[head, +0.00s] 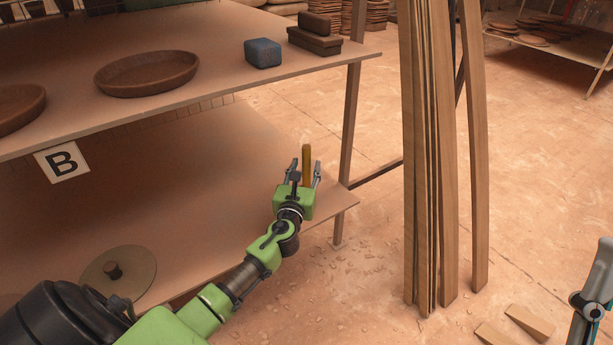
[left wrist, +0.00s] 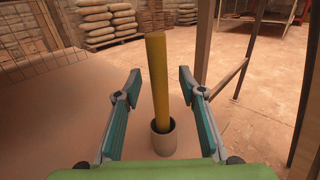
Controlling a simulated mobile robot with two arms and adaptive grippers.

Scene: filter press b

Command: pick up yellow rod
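The yellow rod (head: 306,160) stands near the right end of the lower shelf. In the left wrist view the yellow rod (left wrist: 157,75) is upright, leaning slightly, with its lower end in a small beige cup (left wrist: 163,138). My left gripper (head: 303,170) is open, with one finger on each side of the rod. The left wrist view shows gaps between the rod and both fingers (left wrist: 160,85). In the head view the cup is hidden behind my left gripper.
The upper shelf (head: 215,75) holds brown dishes (head: 147,73) and a blue block (head: 263,53). A shelf post (head: 349,120) stands right of my left gripper. A round disc (head: 118,272) lies on the lower shelf. Tall planks (head: 430,150) stand farther right.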

